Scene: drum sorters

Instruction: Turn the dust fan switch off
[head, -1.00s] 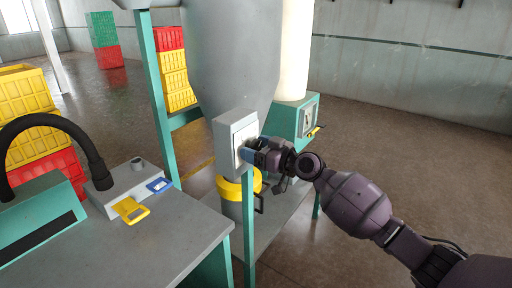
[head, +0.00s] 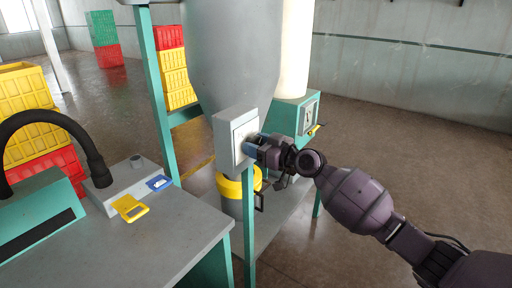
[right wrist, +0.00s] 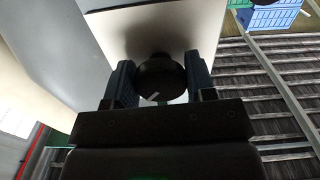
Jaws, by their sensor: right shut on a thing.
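The dust fan switch is a black round knob (right wrist: 160,78) with a white pointer mark, on the face of a grey box (head: 224,142) fixed to a teal post in front of a grey hopper. In the right wrist view the pointer mark slants toward the lower left. My right gripper (head: 254,146) reaches the box face from the right, and its fingers also show in the right wrist view (right wrist: 158,84), one on each side of the knob. It is shut on the knob. In the head view the fingers hide the knob. My left gripper is not in view.
A grey bench (head: 150,240) with a black hose and a control box with yellow and blue tags stands at the left. A yellow collar (head: 230,188) sits below the switch box. A teal box (head: 296,118) stands behind. Open floor lies to the right.

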